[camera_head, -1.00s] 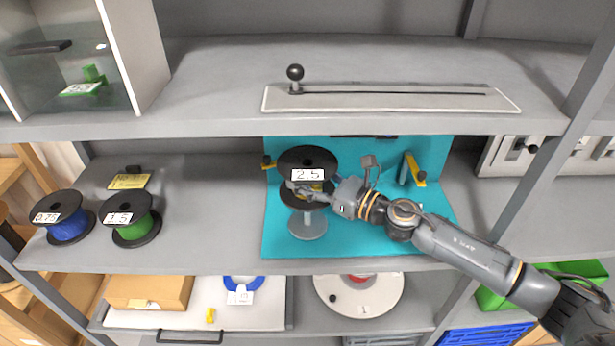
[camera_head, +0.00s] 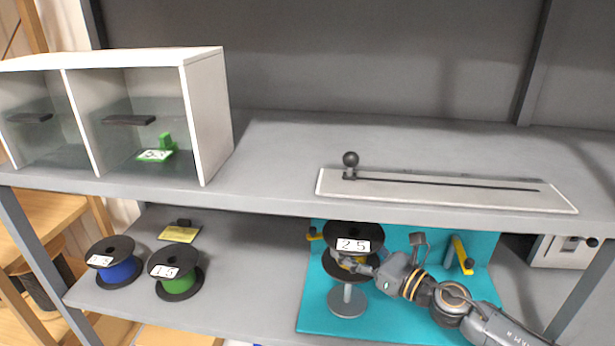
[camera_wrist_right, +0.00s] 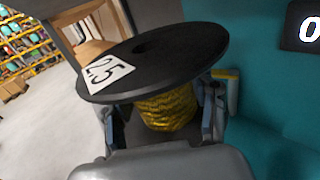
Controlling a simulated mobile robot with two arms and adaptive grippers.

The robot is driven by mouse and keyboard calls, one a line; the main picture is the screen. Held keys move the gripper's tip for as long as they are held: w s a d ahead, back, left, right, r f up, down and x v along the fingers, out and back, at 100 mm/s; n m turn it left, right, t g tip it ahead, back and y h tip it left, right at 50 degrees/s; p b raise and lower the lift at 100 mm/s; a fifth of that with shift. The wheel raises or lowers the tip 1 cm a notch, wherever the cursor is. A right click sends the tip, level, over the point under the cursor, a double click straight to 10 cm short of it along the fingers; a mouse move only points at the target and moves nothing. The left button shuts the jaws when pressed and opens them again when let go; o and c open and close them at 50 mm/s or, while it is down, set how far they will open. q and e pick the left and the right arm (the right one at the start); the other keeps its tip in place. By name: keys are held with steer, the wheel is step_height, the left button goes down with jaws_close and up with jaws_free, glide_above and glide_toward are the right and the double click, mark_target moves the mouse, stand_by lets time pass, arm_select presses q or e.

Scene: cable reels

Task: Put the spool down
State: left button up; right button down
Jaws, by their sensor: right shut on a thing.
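The spool (camera_head: 353,238) has black flanges, a yellow winding and a white label reading 2.5. It stands upright above a grey round pedestal (camera_head: 347,300) on the teal panel; I cannot tell whether it touches the pedestal. My right gripper (camera_head: 360,262) is shut on the spool, around its yellow winding below the top flange. In the right wrist view the spool (camera_wrist_right: 165,110) sits between the two fingers, and its top flange hides part of the grip. My left gripper is not in view.
A blue spool (camera_head: 118,268) and a green spool (camera_head: 178,280) stand on the same shelf at left, with a yellow tag (camera_head: 179,234) behind. The shelf between them and the teal panel (camera_head: 318,318) is clear. A slider plate (camera_head: 440,190) and a glass-fronted cabinet (camera_head: 208,115) are above.

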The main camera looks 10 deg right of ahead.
steer(key=s+a+f+m+h+b, duration=0.1)
steer(key=s+a+f+b, duration=0.1)
steer(key=s+a+f, duration=0.35)
steer(key=s+d+f+m+t+h+b, duration=0.2)
steer(key=s+h, duration=0.3)
steer(key=s, duration=0.3)
steer(key=s+d+f+m+t+h+b, duration=0.1)
steer(key=s+d+m+h, duration=0.3)
steer(key=s, duration=0.5)
steer(key=shift+d+f+m+t+h+b, duration=0.3)
steer(key=shift+d+f+t+h+b, duration=0.15)
steer(key=shift+d+f, duration=0.2)
